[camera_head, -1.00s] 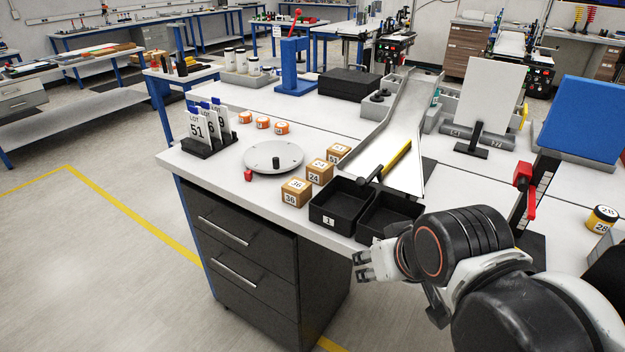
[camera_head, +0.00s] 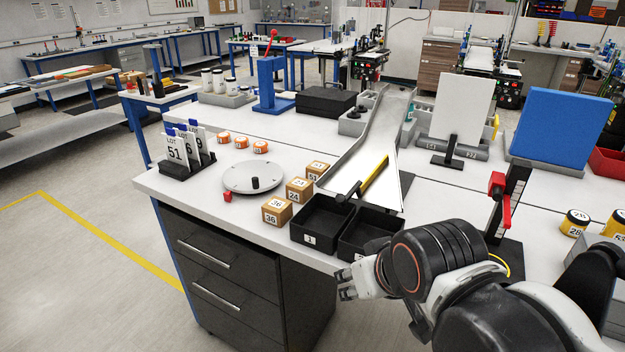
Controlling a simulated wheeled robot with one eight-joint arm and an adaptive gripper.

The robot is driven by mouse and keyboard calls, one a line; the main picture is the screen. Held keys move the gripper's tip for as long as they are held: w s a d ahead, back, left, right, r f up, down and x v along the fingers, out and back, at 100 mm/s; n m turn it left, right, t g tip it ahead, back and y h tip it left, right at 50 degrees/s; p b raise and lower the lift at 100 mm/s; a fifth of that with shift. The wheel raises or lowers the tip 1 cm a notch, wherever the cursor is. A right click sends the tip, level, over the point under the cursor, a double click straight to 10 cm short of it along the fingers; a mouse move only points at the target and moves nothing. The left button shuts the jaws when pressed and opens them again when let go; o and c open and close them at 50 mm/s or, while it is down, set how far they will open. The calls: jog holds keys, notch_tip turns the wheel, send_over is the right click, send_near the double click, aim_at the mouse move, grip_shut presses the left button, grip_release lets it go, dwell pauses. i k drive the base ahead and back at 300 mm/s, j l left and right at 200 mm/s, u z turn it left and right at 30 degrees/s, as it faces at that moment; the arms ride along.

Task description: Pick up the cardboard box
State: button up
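Three small cardboard boxes stand in a slanting row on the white workbench (camera_head: 340,252). The nearest box (camera_head: 277,211) is marked 36, the middle box (camera_head: 299,190) 24, and the farthest box (camera_head: 317,171) 51. They sit just left of two black bins. My gripper (camera_head: 345,285) is at the bench's front edge, below and right of the boxes and apart from them. Its fingers point left and look spread, with nothing between them. Part of the gripper is hidden by its own wrist.
The left black bin (camera_head: 305,239) and right black bin (camera_head: 350,251) lie between gripper and boxes. A metal chute (camera_head: 372,140) slopes behind them. A round grey plate (camera_head: 240,178) lies left of the boxes.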

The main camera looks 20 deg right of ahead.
aim_at(315, 169)
jog(key=i+j, duration=0.2)
jog(key=i, duration=0.2)
jog(key=i+j+u, duration=0.1)
jog(key=i+j, duration=0.35)
jog(key=i, duration=0.3)
jog(key=l+u, duration=0.15)
jog(key=j+z, duration=0.1)
